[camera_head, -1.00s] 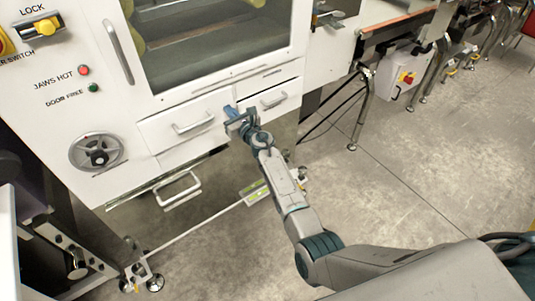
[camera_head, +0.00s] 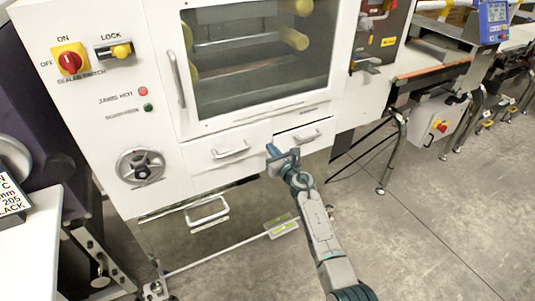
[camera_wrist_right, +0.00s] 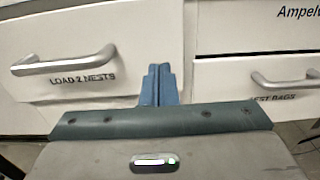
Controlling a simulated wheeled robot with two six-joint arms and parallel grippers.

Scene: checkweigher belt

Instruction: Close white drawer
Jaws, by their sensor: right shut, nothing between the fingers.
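Two white drawers sit side by side under the machine's window. The left drawer (camera_head: 215,155) has a bar handle and reads "LOAD 2 NESTS" in the right wrist view (camera_wrist_right: 90,88). The right drawer (camera_head: 310,140) also has a bar handle; its label, partly hidden in the right wrist view (camera_wrist_right: 225,80), seems to read "TEST BAGS". My right gripper (camera_head: 271,150) is shut and empty, its blue fingers (camera_wrist_right: 160,85) pointing at the left drawer's right end, near the gap between drawers. I cannot tell whether they touch, or how far either drawer stands out. My left gripper is out of view.
A wire handle (camera_head: 207,213) hangs below the left drawer. A round handwheel (camera_head: 140,166) is on the panel to the left. A belt frame with legs (camera_head: 398,150) stands to the right. The floor in front is mostly clear.

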